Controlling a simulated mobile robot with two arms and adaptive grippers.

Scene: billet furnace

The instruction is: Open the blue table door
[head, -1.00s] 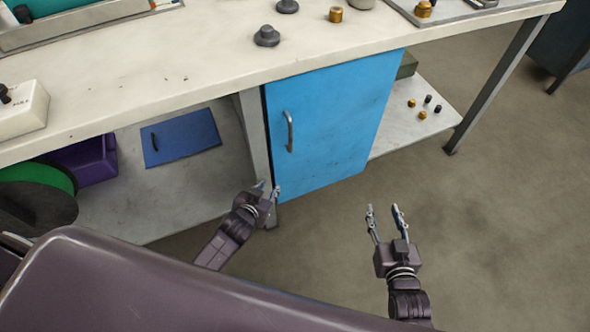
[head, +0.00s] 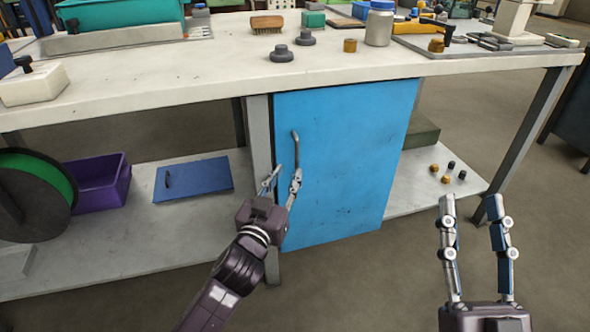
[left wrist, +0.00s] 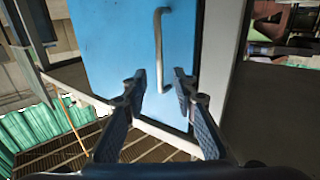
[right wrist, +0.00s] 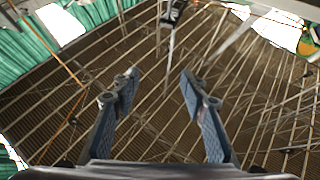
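The blue table door (head: 345,165) is closed under the white workbench. Its metal handle (head: 296,150) is a vertical bar near the door's left edge. My left gripper (head: 282,178) is open at the handle's lower part. In the left wrist view the door (left wrist: 115,40) fills the upper middle, and the handle (left wrist: 158,60) runs down between the open fingers of my left gripper (left wrist: 160,78). I cannot tell whether they touch it. My right gripper (head: 472,210) is open and empty, right of the door; it also shows open in the right wrist view (right wrist: 160,80).
The workbench top (head: 200,70) overhangs the door. A grey leg (head: 259,150) stands just left of it. The lower shelf holds a blue panel (head: 195,180), a purple bin (head: 100,185) and a cable reel (head: 30,195). Floor (head: 400,270) in front of the door is clear.

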